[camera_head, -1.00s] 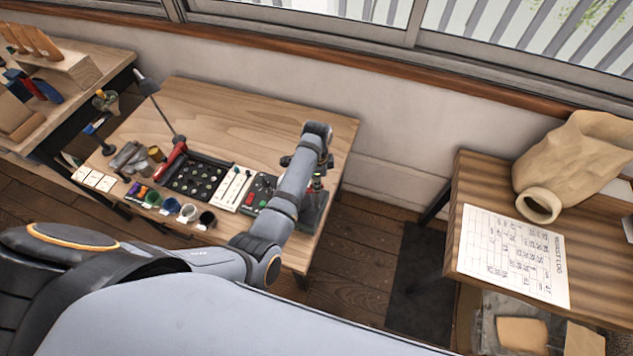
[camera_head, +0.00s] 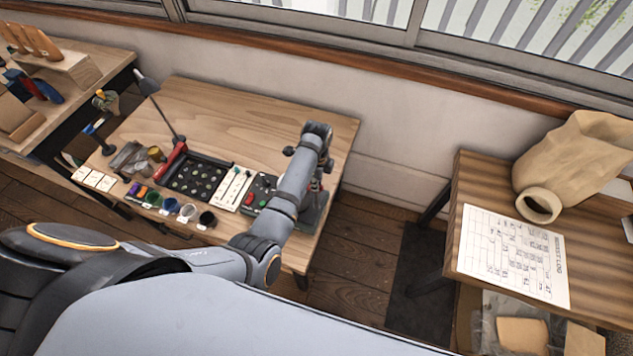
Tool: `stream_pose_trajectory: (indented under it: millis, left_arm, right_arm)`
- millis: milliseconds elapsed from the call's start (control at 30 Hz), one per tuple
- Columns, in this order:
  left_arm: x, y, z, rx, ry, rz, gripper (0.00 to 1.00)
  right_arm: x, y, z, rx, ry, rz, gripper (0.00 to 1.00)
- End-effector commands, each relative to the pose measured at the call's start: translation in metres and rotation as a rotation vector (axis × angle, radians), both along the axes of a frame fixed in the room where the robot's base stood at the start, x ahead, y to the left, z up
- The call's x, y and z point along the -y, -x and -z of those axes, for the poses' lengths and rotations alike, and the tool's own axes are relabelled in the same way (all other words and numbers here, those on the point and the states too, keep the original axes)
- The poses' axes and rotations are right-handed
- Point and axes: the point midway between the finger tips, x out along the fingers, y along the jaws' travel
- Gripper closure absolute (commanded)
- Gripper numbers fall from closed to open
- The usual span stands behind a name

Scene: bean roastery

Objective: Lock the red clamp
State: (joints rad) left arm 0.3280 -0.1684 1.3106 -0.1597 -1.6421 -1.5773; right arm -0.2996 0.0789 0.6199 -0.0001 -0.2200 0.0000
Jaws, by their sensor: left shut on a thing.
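My left arm reaches over the wooden workbench, and its forearm hides much of what lies behind it. My left gripper (camera_head: 318,178) is low beside the forearm, at the right end of the bench, and only partly shows. It is shut on the red clamp (camera_head: 316,187), of which only a small red part shows. The clamp is at a dark grey fixture (camera_head: 313,212) near the bench's right edge. The exact hold and the clamp's lever angle are hidden. My right gripper is not in view.
A control box with green and red buttons (camera_head: 261,202), a white panel (camera_head: 233,188), a dark tray (camera_head: 198,179) and several small cups stand left of the forearm. The back of the workbench (camera_head: 240,115) is clear. A side table (camera_head: 470,185) stands right.

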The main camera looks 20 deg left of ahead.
Motion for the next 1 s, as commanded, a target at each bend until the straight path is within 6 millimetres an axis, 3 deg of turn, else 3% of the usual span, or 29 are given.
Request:
stream_pose_trajectory:
  millis: [267,300,433,767,867,1000]
  left_arm:
    - [0.000,-0.001,-0.001,0.002,0.000,0.001,1.00]
    - [0.000,-0.001,-0.001,0.002,0.000,0.001,0.82]
    - [0.000,0.000,0.000,0.001,0.000,0.001,0.64]
    - [0.000,-0.001,-0.003,0.002,0.000,0.000,0.64]
    - [0.000,-0.001,-0.016,0.004,0.001,-0.001,0.64]
    - [0.000,-0.001,-0.050,0.006,0.000,-0.002,0.64]
  right_arm:
    - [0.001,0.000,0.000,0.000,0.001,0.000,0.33]
    - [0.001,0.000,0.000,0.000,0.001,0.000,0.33]
    - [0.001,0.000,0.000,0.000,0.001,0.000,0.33]
    - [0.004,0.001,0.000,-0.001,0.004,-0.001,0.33]
    - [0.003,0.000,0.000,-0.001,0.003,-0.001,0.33]
    - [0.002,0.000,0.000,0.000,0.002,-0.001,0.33]
